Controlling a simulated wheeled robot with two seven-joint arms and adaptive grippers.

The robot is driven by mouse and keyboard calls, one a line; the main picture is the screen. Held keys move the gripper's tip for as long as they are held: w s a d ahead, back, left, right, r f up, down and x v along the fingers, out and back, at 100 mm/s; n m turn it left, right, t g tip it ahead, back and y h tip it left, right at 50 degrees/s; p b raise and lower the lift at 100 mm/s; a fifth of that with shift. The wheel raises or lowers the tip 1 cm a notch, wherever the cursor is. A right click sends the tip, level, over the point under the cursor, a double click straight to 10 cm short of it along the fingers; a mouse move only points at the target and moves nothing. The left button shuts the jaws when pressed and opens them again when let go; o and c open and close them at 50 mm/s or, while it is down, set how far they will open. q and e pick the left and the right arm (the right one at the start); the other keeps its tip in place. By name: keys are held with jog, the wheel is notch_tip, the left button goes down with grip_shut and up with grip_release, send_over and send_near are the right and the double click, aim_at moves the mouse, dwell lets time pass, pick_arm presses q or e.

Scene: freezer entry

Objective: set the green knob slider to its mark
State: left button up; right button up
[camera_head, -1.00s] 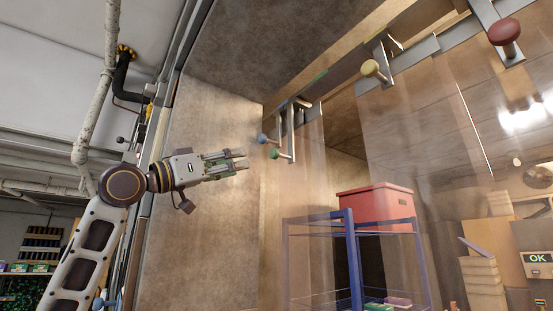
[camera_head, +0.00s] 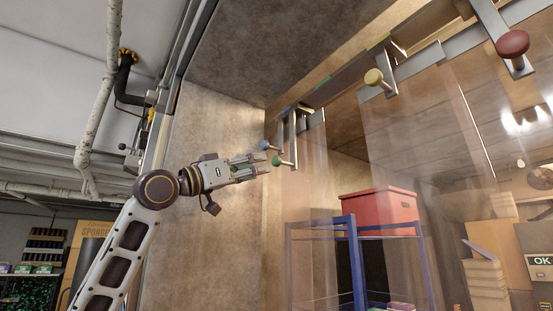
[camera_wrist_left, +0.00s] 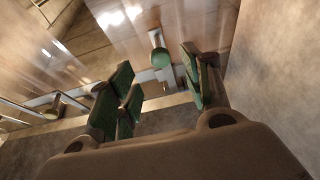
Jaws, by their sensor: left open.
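The green knob (camera_head: 277,161) sits on a metal bracket hanging from the overhead rail (camera_head: 340,80), at the centre of the head view. My left gripper (camera_head: 262,164) is open, with its fingertips close to the green knob. In the left wrist view the green knob (camera_wrist_left: 161,57) shows between the open fingers of the left gripper (camera_wrist_left: 158,68); I cannot tell whether they touch it. A small greenish patch (camera_head: 321,82) shows on the rail; I cannot tell whether it is the mark. My right gripper is not in view.
A blue knob (camera_head: 264,145) is right beside the green one. A yellow knob (camera_head: 373,77) and a red knob (camera_head: 512,43) hang farther right. Clear strip curtains (camera_head: 420,130) hang below the rail. A red box (camera_head: 378,207) stands on a blue rack (camera_head: 350,250).

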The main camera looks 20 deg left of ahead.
aim_at(273, 162)
pick_arm(q)
jog(key=shift+p+x, duration=1.5)
jog(key=shift+x, duration=2.65)
jog(key=shift+a, duration=0.1)
jog(key=shift+s, duration=0.1)
grip_shut()
